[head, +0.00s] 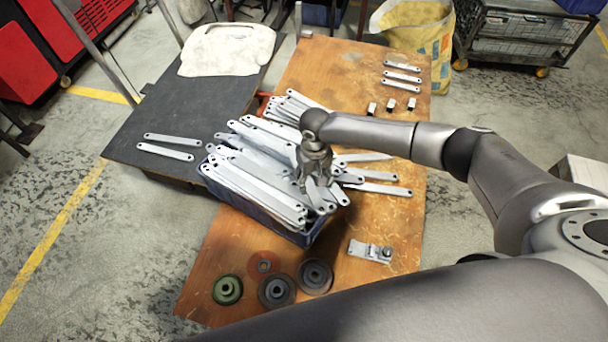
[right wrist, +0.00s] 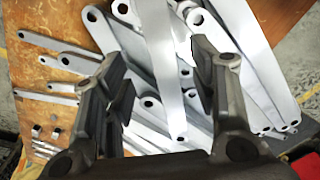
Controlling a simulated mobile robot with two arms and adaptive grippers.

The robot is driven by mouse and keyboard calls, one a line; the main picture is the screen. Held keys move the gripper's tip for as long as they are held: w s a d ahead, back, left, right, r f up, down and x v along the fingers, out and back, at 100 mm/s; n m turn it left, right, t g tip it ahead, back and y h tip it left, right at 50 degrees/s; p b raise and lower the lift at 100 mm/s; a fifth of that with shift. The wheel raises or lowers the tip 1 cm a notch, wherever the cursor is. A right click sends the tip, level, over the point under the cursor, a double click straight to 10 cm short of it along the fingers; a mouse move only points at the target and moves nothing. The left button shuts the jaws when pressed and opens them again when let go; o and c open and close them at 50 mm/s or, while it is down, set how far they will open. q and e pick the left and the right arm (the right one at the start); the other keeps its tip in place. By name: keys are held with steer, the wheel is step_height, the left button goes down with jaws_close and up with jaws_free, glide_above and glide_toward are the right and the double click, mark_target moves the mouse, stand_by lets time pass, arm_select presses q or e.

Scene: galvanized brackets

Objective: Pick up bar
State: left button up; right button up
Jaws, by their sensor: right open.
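Flat galvanized bars (head: 254,180) with a hole at each end lie heaped in and over a blue crate (head: 300,238) on the wooden table. My right gripper (head: 318,190) is over the right side of the heap. In the right wrist view its two fingers (right wrist: 160,98) stand apart, with a long bar (right wrist: 163,60) showing between them. I cannot tell whether the fingers touch any bar. Several bars stick out to the right of the crate, partly hidden by the gripper. My left gripper is not in view.
Several discs and wheels (head: 276,291) lie at the table's front, with a small metal fixture (head: 370,251) to their right. Two bars (head: 168,146) lie on the dark mat (head: 150,118). More bars (head: 402,77) and small blocks (head: 391,104) lie at the back right.

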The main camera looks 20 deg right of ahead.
mark_target(312, 191)
steer(key=f, duration=0.4)
steer(key=shift+s+a+f+p, duration=0.1)
steer(key=shift+s+f+p, duration=0.1)
steer(key=shift+s+p, duration=0.1)
steer(key=shift+f, duration=0.25)
steer(key=shift+w+f, duration=0.1)
steer(key=shift+f, duration=0.1)
steer(key=shift+c, duration=0.7)
steer(key=c, duration=0.5)
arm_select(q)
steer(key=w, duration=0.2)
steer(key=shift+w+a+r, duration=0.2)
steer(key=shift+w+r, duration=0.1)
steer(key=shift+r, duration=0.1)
arm_select(e)
jaws_close()
